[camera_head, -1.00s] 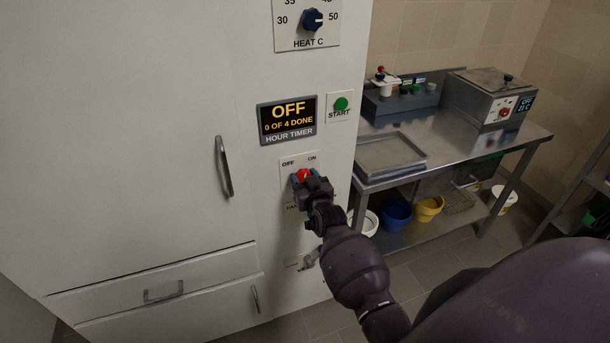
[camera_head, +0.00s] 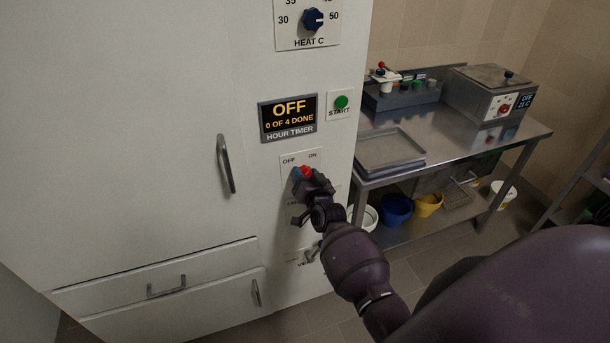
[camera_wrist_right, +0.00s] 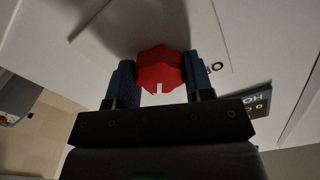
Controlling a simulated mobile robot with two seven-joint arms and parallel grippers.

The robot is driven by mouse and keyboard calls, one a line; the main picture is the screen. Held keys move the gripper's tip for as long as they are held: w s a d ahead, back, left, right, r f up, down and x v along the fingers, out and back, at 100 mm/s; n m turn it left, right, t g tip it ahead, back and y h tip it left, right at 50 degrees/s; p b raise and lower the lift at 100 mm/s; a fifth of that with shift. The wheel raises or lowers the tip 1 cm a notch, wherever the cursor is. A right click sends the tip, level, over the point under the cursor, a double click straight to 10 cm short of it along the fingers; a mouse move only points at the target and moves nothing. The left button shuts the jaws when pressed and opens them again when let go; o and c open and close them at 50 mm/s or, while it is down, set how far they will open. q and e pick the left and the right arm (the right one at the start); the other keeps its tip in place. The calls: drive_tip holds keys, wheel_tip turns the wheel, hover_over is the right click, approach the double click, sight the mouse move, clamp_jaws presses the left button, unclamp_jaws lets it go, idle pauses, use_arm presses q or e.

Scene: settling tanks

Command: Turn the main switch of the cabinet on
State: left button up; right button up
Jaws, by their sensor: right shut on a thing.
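The white cabinet (camera_head: 130,130) fills the left of the head view. Its main switch is a red knob (camera_head: 305,171) on a plate marked OFF at left and ON at right. In the right wrist view the red knob (camera_wrist_right: 160,72) sits between the two blue fingers. My right gripper (camera_head: 302,174) is shut on the knob; it also shows in the wrist view (camera_wrist_right: 160,85). The gripper hides much of the knob, so I cannot tell its exact setting. The display (camera_head: 288,117) reads OFF, 0 OF 4 DONE. My left gripper is not in view.
A heat dial (camera_head: 313,19) and a green START button (camera_head: 342,102) are above the switch. A grey door handle (camera_head: 226,164) stands out at left. A steel bench (camera_head: 470,140) with a tray and devices is at right, with buckets below.

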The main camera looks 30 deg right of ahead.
drive_tip(key=o, duration=0.9)
drive_tip(key=shift+s, duration=0.15)
drive_tip(key=v, duration=1)
drive_tip(key=shift+s+a, duration=0.15)
drive_tip(key=shift+s, duration=0.05)
